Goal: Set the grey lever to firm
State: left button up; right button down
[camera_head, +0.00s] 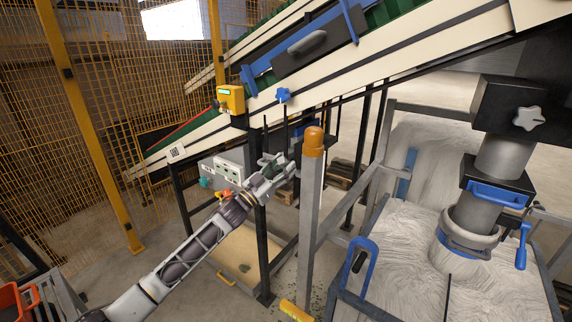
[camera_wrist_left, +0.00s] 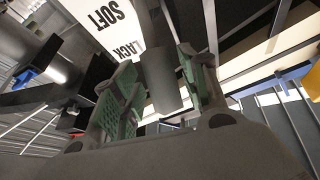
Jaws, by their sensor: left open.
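My left gripper (camera_head: 277,168) is in the middle of the head view, just left of the grey post with an orange cap. In the left wrist view its two green-padded fingers (camera_wrist_left: 158,85) stand apart, so it is open. A plain grey bar (camera_wrist_left: 162,80), which looks like the grey lever, shows between the fingers. I cannot tell whether either finger touches it. Behind it is a white sign (camera_wrist_left: 103,22) with the words "SOFT" and, cut off, "LACK". I cannot see the word "firm". In the head view I cannot make out the lever near the gripper.
The grey post (camera_head: 309,215) with its orange cap (camera_head: 314,140) stands close right of my gripper. A sloping conveyor (camera_head: 350,72) runs above and behind. A yellow box (camera_head: 231,98) hangs on it. A grey control box (camera_head: 226,172) is left of the gripper. A blue-handled frame (camera_head: 360,262) is at lower right.

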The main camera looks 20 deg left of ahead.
pick_arm(q)
jog(key=shift+w+d+r, duration=0.3)
jog(key=shift+w+d, duration=0.05)
jog(key=shift+w, duration=0.2)
grip_shut()
